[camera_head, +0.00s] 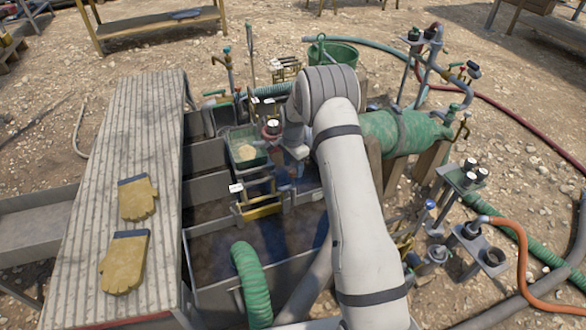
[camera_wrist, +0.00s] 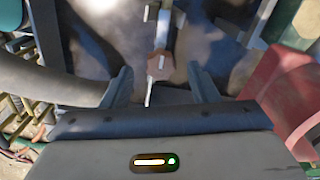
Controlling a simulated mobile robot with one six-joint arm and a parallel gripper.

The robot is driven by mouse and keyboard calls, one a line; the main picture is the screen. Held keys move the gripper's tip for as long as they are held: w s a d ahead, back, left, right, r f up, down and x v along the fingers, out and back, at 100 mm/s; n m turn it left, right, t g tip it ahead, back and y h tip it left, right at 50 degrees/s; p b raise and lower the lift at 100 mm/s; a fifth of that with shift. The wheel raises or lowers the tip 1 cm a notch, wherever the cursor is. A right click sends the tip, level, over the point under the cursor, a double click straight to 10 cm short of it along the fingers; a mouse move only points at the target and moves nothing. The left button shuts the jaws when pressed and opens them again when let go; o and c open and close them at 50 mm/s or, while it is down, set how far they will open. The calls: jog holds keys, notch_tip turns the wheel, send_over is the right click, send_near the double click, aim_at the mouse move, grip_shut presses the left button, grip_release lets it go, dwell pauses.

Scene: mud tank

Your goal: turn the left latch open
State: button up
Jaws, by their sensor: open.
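In the wrist view my gripper (camera_wrist: 161,82) is open, with one dark finger on each side and nothing clasped between them. Between and just beyond the fingertips is a small brownish knob (camera_wrist: 158,66) with a thin pale bar running through it. It may be the left latch, but I cannot tell for sure. Whether a finger touches it is unclear. In the head view my arm covers the gripper's fingers and the spot under them, so no latch can be made out there.
The tank (camera_head: 215,225) has muddy compartments. A yellow frame (camera_head: 262,211) and a green tray (camera_head: 243,150) sit across it. A green hose (camera_head: 250,285) rises at the front. Gloves (camera_head: 137,198) lie on a ribbed board (camera_head: 92,240). In the wrist view a red part (camera_wrist: 290,95) is close on the right.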

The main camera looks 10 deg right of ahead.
jog(key=shift+f, duration=0.75)
jog(key=shift+c, duration=0.5)
jog(key=c, duration=0.9)
